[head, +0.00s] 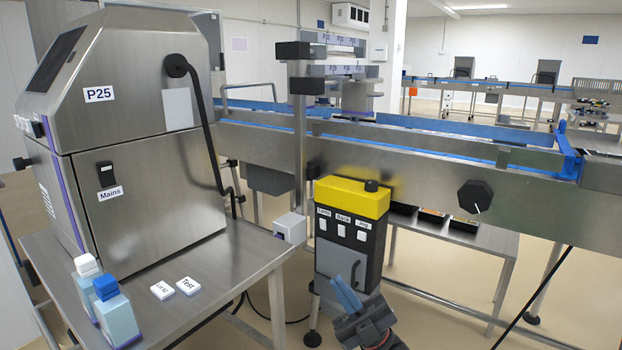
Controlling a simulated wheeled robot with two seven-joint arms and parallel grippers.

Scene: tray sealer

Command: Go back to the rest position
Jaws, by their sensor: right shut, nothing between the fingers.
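My right gripper (349,288) comes up from the bottom edge, right of centre, in front of the lower part of the control box (349,240) with the yellow top. Its fingers point up and are shut, with nothing held between them. It covers part of the box's lower door. I cannot tell whether it touches the box. My left gripper is not in view.
A steel machine labelled P25 (150,150) stands on a steel table (215,292) at left, with two bottles (118,318) and two small tags (188,286). A conveyor (425,170) with a black knob (475,196) crosses behind. Open floor shows at lower right.

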